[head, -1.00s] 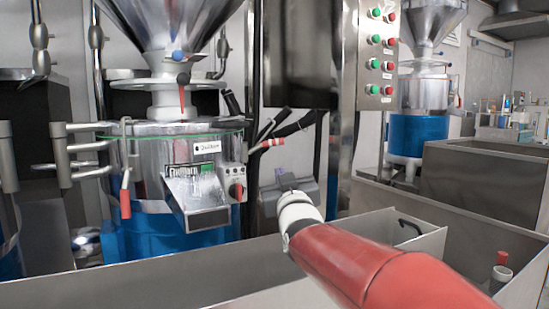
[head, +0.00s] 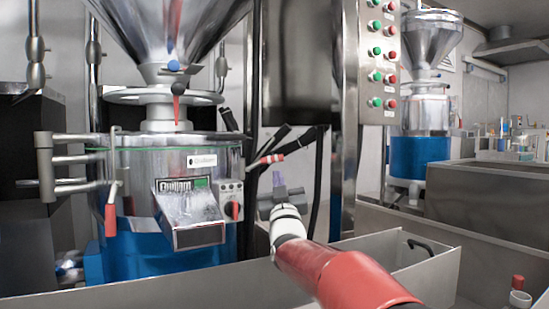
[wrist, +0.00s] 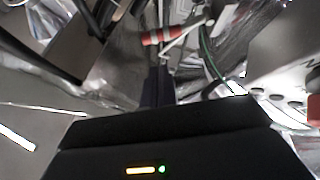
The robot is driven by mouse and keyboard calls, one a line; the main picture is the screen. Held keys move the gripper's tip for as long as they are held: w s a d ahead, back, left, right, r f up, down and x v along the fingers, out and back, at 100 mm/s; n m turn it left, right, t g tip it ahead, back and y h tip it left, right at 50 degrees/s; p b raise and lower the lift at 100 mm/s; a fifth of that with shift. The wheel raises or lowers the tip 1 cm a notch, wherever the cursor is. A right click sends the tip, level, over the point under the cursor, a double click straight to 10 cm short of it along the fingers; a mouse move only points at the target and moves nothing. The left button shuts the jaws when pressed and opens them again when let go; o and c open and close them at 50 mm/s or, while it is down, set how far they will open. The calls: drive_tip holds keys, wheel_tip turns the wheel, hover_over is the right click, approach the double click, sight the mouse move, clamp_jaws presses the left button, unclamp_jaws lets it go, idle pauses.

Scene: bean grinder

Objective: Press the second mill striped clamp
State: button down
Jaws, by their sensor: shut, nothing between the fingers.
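The red-and-white striped clamp (head: 267,160) sticks out from the right side of the near mill (head: 140,172), just below its rim. It also shows near the top of the wrist view (wrist: 160,37), with a pale metal lever running to the right from it. My gripper (head: 277,178) is shut and empty. In the head view its fingertips point up, just below and slightly right of the striped handle. In the wrist view the fingertips (wrist: 157,82) point towards the handle. I cannot tell for certain whether they touch it; a gap seems to show.
A metal chute (head: 190,212) and a control box with a red knob (head: 233,209) are on the mill's front. Black handles (head: 275,138) stand behind the clamp. A red-handled clamp (head: 110,215) hangs at the left. A steel trough (head: 390,268) lies in front.

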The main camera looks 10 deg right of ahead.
sight(277, 161)
drive_tip(key=p+x, duration=0.2)
drive_tip(key=x, duration=0.7)
drive_tip(key=shift+w, duration=0.15)
drive_tip(key=shift+f, duration=0.1)
drive_tip(key=shift+d+f+m+h+b, duration=0.1)
drive_tip(key=shift+f+m+h+b, duration=0.15)
drive_tip(key=shift+m+h, duration=0.4)
drive_tip(key=shift+f+m+b, duration=0.1)
drive_tip(key=shift+m+b, duration=0.2)
drive_tip(key=shift+m, duration=0.25)
drive_tip(key=shift+d+f+m+g+h+b, duration=0.1)
drive_tip(key=shift+f+m+g+h+b, duration=0.3)
drive_tip(key=shift+m+h, duration=0.7)
drive_tip(key=shift+d+f+m+g+h+b, duration=0.15)
drive_tip(key=shift+f+m+h+b, duration=0.35)
drive_tip(key=shift+m+h, duration=0.6)
drive_tip(key=shift+d+f+m+g+h, duration=0.1)
drive_tip(key=shift+f+m+g+h, duration=0.3)
drive_tip(key=shift+m+h, duration=0.6)
drive_tip(key=shift+a+f+m+g+h, duration=0.15)
drive_tip(key=shift+m+g+h, duration=0.4)
drive_tip(key=shift+m, duration=0.85)
drive_tip(key=shift+d+f+m+g+h, duration=0.15)
drive_tip(key=shift+f+m+g+h, duration=0.25)
drive_tip(key=shift+m+h, duration=0.6)
drive_tip(key=shift+r+m, duration=0.1)
drive_tip(key=shift+m, duration=0.2)
drive_tip(key=shift+y, duration=0.4)
